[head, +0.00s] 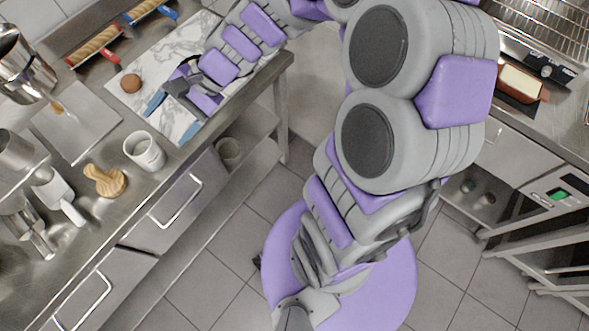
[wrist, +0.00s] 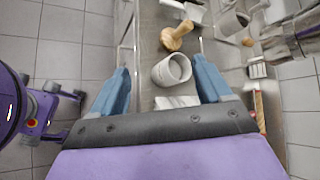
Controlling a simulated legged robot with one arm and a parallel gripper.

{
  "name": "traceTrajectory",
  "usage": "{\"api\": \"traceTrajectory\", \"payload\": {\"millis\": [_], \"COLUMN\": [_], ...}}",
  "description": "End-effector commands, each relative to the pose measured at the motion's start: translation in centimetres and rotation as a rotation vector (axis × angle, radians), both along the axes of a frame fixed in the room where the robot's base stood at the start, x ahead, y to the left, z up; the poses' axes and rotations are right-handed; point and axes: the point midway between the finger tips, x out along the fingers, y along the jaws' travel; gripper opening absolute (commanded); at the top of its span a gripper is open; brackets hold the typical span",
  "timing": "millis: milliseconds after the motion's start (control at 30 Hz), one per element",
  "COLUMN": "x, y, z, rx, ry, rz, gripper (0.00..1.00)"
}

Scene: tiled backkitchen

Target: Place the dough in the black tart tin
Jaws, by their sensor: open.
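A small round brown lump (head: 131,83), which looks like the dough, sits on the white marble slab (head: 184,50) at the upper left of the head view. My gripper (head: 172,118) is open and empty over the slab's near end, to the lower right of the lump and apart from it. The lump does not show in the wrist view. I cannot make out a black tart tin in either view.
A white cup (head: 145,151) stands near the slab; it also shows in the wrist view (wrist: 171,70). Steel vessels (head: 22,65) crowd the left. A brown dish (head: 522,84) sits on the right counter. Tiled floor lies between.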

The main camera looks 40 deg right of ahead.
Motion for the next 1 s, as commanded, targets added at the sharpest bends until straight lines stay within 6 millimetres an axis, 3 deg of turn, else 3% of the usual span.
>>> {"api": "traceTrajectory", "payload": {"millis": [33,233,500,700,1000], "x": [-2.4,-11.2,-20.0,-23.1,-23.7], "y": [0.4,-1.4,-8.3,-12.4,-13.4], "z": [0.4,-0.2,-0.7,-0.4,-0.2], "rx": [-0.062,-0.319,-0.674,-0.824,-0.855], "ry": [-0.041,-0.139,-0.186,-0.170,-0.165], "rz": [0.090,0.425,0.774,0.892,0.915], "gripper": [0.78,0.78,0.78,0.78,0.78]}}
